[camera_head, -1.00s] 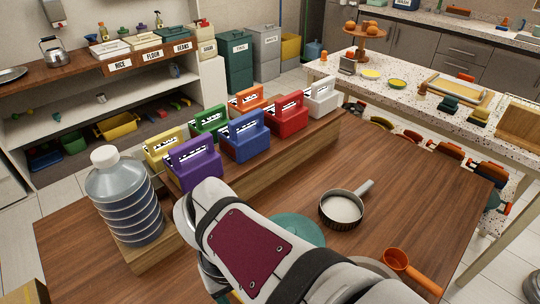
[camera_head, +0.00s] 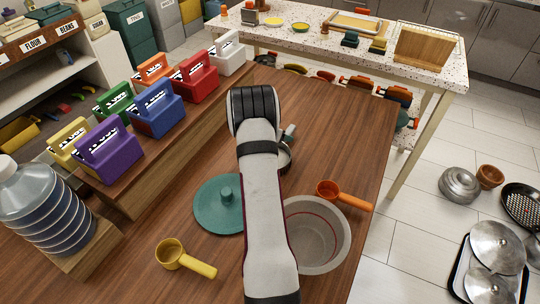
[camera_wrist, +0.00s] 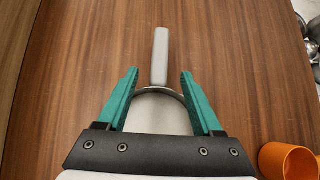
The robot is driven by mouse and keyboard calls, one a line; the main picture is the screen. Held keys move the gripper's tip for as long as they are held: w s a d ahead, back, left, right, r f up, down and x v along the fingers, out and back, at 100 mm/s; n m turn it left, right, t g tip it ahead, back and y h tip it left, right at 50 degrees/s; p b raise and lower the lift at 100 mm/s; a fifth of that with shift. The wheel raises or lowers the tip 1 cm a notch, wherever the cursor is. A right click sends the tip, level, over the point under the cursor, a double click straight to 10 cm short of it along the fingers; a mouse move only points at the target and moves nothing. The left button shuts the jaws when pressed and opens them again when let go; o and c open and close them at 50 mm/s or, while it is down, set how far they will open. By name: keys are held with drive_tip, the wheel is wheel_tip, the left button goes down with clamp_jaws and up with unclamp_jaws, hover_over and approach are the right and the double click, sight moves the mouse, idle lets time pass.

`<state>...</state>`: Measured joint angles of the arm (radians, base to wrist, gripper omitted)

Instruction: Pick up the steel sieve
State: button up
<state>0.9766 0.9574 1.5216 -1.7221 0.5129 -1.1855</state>
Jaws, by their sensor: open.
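The steel sieve (camera_wrist: 160,113) lies on the wooden table, round and pale inside with a thin metal rim. Its straight grey handle (camera_wrist: 160,55) points away from my gripper in the wrist view. In the head view only a sliver of the sieve (camera_head: 286,158) shows beside my arm, which hides the rest. My gripper (camera_wrist: 160,76) is open, with teal fingers on either side of the sieve's handle end. The fingertips reach past the rim and stand apart from the handle. Their height above the table is unclear.
A teal lid (camera_head: 218,205), a yellow scoop (camera_head: 185,259), an orange scoop (camera_head: 343,195) and a large grey pot (camera_head: 338,240) surround my arm. Coloured priced boxes (camera_head: 155,108) stand on a raised shelf at left. Bare table lies beyond the sieve's handle.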

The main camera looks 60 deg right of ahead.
drive_tip(key=x, duration=0.5)
clamp_jaws()
idle(1.3)
